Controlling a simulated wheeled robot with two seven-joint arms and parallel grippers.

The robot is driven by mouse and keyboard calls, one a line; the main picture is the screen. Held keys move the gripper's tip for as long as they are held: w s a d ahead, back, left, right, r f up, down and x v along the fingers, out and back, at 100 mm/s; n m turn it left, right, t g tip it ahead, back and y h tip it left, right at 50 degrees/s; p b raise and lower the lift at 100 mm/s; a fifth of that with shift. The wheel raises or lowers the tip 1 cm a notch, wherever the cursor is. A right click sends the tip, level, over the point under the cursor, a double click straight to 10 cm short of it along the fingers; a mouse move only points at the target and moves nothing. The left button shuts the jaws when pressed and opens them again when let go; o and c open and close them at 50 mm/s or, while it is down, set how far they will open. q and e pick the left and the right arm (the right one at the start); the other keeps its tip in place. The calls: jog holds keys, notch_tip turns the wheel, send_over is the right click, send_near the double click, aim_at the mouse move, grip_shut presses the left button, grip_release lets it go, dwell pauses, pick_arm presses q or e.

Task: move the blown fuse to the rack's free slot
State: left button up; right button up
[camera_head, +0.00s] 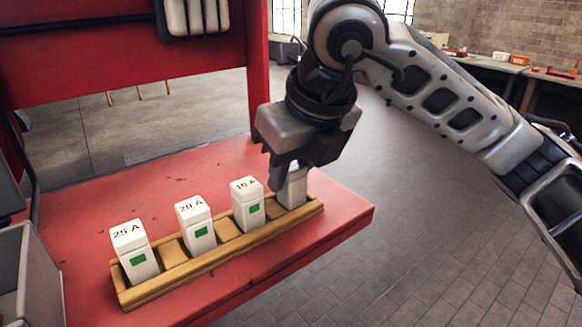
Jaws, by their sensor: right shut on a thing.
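A wooden rack (230,250) lies on the red bench. Three white fuses stand upright in it, each with a green window: 25 A (134,250), 20 A (195,224) and 16 A (247,204). My right gripper (290,178) points down over the rack's right end and is shut on a white fuse (293,192). The fuse's lower end is at the rack's rightmost place; I cannot tell whether it is fully seated. The gripper hides its top and label, and no window shows on it. My left gripper is not in view.
A red panel (120,60) rises behind the red bench top (75,230), with a block of white parts (195,15) at its top. A grey box-like shape (35,270) stands at the lower left. The bench is bare around the rack; its right edge is close to the rack's end.

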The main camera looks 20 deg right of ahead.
jog(key=o, duration=1.1)
jog(key=shift+c, duration=0.2)
